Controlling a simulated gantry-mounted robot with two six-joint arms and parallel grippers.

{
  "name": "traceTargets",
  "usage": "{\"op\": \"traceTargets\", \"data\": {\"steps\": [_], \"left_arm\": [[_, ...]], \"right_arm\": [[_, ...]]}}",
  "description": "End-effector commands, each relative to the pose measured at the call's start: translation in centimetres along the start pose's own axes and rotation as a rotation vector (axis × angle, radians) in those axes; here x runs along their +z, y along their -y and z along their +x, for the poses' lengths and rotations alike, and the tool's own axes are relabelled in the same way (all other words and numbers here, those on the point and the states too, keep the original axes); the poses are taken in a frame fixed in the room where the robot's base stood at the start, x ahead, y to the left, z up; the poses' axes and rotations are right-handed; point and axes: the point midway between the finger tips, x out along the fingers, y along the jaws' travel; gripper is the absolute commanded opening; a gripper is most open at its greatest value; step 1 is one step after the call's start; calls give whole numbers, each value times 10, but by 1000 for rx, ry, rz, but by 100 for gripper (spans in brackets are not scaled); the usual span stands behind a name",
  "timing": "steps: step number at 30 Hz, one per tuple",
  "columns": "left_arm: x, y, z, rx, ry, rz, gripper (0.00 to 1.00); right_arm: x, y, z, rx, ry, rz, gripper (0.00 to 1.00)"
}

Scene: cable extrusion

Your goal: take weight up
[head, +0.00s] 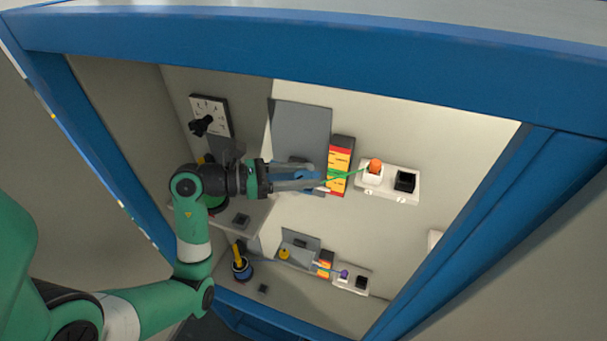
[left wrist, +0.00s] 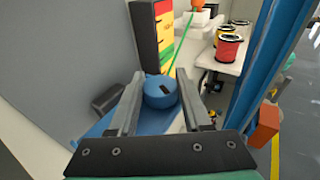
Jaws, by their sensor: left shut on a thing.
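My left gripper (head: 325,179) reaches in from the left in the head view, in front of the grey panel of the upper station. Its two fingers lie on either side of a blue round weight (head: 305,181), and the gripper is shut on it. In the left wrist view the blue weight (left wrist: 160,92) shows a dark slot on its face and sits between the fingers (left wrist: 160,76). A green cable (head: 352,173) runs from near the fingertips to an orange ball (head: 375,165) on a white holder. My right gripper is not in view.
A red, yellow and green striped block (head: 340,164) stands just beyond the fingertips. A black box (head: 405,181) is to its right. A lower station has a yellow piece (head: 284,254) and a purple ball (head: 344,273). Spools (left wrist: 228,47) stand on a white shelf. Blue frame beams (head: 480,225) border the cell.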

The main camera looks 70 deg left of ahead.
Motion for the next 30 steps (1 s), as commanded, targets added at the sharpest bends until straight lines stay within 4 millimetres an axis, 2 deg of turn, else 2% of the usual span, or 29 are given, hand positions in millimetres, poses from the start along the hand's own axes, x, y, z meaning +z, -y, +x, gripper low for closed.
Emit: {"op": "traceTargets", "data": {"steps": [8, 30], "left_arm": [[6, 0, -1, 0, 0, 0, 0], [68, 0, -10, 0, 1, 1, 0]], "right_arm": [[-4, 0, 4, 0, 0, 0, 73], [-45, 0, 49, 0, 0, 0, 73]]}}
